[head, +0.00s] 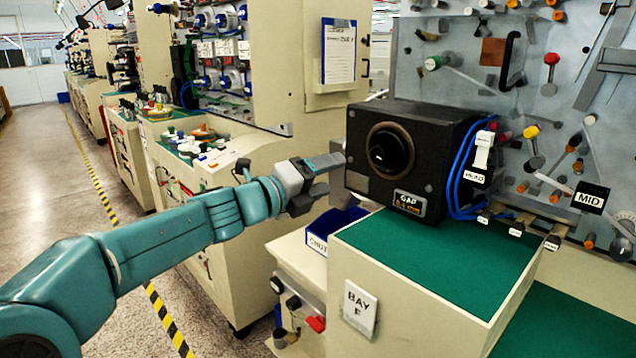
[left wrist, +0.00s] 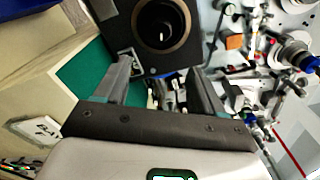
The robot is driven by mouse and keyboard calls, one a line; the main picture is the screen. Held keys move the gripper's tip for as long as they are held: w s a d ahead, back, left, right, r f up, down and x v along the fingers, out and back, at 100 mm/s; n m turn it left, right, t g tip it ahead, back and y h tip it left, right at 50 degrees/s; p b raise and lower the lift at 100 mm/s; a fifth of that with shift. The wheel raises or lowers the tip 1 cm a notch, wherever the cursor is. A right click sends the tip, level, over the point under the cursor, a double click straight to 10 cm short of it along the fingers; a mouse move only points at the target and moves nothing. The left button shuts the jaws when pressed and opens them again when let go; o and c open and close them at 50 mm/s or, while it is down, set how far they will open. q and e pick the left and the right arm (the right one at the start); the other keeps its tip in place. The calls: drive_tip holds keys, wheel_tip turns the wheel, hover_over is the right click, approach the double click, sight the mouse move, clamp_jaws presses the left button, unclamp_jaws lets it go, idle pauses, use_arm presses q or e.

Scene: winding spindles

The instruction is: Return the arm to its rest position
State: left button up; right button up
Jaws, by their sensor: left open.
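My left arm reaches in from the left in the head view, and its gripper (head: 322,178) is open in front of the left side of a black box with a large round knob (head: 390,148). The gripper looks empty. The box carries a label reading GAP and stands on a green-topped bench (head: 430,262). In the left wrist view the two fingers (left wrist: 165,95) are spread apart, with the black box (left wrist: 165,25) beyond them. I cannot tell from the pictures whether a finger touches the box. My right gripper is not in view.
A blue bin (head: 335,226) marked CHUTE sits left of the green bench, below my gripper. A sign reading BAY F (head: 359,308) is on the bench front. A grey panel with pegs and tools (head: 540,75) rises behind the box. Floor with striped tape (head: 90,175) lies left.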

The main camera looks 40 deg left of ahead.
use_arm(q)
drive_tip(key=shift+s, duration=0.75)
